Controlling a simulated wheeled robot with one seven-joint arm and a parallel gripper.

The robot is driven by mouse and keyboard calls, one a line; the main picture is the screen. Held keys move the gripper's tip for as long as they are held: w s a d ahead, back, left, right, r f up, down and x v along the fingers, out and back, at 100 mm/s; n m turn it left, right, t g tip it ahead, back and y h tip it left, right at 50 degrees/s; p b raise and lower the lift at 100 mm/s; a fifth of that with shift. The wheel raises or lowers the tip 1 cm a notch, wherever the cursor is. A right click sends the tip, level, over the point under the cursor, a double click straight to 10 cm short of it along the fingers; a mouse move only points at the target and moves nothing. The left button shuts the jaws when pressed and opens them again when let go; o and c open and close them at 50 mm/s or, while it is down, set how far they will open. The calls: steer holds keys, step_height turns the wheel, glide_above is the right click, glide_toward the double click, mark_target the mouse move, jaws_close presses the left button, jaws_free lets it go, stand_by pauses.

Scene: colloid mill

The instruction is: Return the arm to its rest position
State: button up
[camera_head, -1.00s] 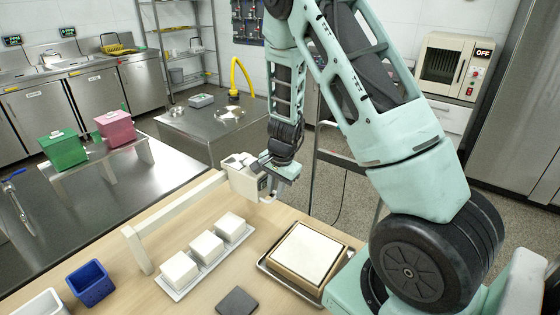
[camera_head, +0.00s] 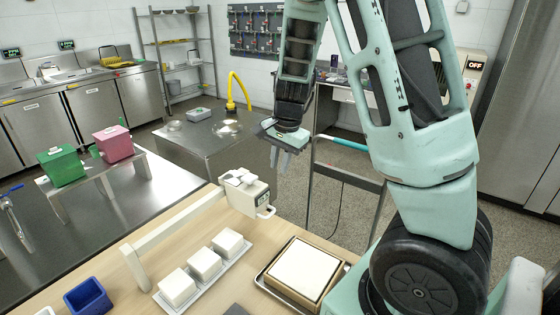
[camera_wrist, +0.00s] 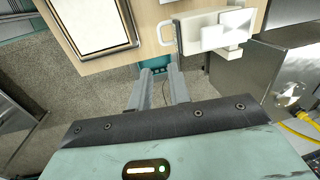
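My gripper (camera_head: 281,159) hangs in the air in the head view, fingers pointing down, beyond the far edge of the wooden table. It is apart from the white boxy device (camera_head: 246,194), which stands at the far end of a white rail. In the wrist view the two grey fingers of my gripper (camera_wrist: 161,75) are spread with a gap between them and hold nothing. The same white device (camera_wrist: 214,32) shows above and to the right of the fingers there. My arm is raised and bent on the right of the head view.
The wooden table (camera_head: 232,272) bears a framed white panel on a tray (camera_head: 306,270), several white blocks and a blue bin (camera_head: 88,298). A steel table with green (camera_head: 62,166) and pink (camera_head: 113,145) boxes is at left. A metal-framed stand (camera_head: 345,172) is close right of my gripper.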

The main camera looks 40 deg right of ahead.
stand_by(0.4)
steer(key=s+a+r+n+g+y, duration=0.1)
steer(key=s+a+n, duration=0.4)
steer(key=a, duration=0.6)
steer(key=s+a+r+n+y, duration=0.1)
steer(key=s+a+n, duration=0.35)
steer(key=a, duration=0.75)
steer(key=s+a+r+n+h, duration=0.1)
steer(key=s+a+n, duration=0.7)
steer(key=s+n, duration=0.5)
steer(key=shift+s+r+n+g+h, duration=0.15)
steer(key=shift+r+n+g+h, duration=0.15)
steer(key=shift+n+g+h, duration=0.1)
steer(key=shift+a, duration=0.15)
